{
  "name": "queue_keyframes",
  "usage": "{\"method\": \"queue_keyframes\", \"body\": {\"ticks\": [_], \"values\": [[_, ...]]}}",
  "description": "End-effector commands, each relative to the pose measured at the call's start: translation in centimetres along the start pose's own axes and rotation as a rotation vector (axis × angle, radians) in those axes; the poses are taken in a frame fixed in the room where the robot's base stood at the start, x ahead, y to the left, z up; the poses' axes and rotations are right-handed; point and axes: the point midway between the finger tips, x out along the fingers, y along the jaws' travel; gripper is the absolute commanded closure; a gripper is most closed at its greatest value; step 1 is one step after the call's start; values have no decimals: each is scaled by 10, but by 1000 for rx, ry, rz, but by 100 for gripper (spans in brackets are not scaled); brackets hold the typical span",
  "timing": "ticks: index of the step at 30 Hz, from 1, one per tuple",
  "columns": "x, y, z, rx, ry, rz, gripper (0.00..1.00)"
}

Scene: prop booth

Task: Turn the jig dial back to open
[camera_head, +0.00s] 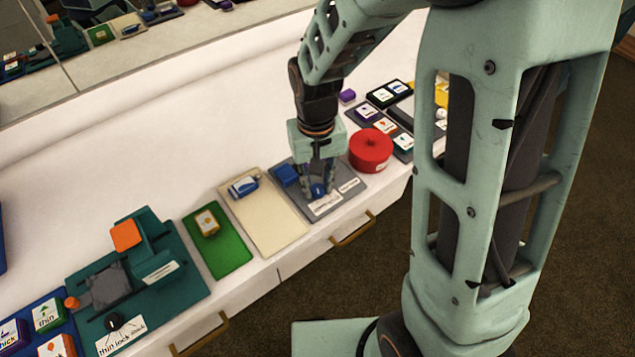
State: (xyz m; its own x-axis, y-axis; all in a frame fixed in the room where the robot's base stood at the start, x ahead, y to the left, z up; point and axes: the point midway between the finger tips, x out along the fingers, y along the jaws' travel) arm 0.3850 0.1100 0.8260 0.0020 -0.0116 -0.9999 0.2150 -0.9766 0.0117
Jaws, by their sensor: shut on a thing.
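A grey jig board (355,193) lies on the white counter near its front edge, right of the middle of the view. A small blue dial (318,190) sits on it, with white label strips in front, too small to read. My gripper (318,188) points down over the board, its fingers shut on the blue dial. The fingers partly hide the dial, so its pointing direction cannot be told. A blue block (287,175) stands on the board to the left of the fingers, and a large red round piece (370,151) is to the right.
A cream board (272,226) with a blue-and-white item and a green board (225,252) with a small box lie to the left. Farther left is a teal device (185,290) with a black knob. Labelled tiles (385,125) lie right. The counter's back strip is clear.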

Motion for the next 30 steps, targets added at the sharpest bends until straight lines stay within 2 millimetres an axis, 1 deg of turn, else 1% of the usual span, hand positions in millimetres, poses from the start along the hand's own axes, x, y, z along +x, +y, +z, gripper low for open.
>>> {"method": "queue_keyframes", "body": {"ticks": [6,13,21,30], "values": [[-1,0,-1,166,0,-1,100],[-1,0,-1,284,-1,-1,100],[-1,0,-1,345,-1,-1,100],[-1,0,-1,354,-1,-1,100]]}}
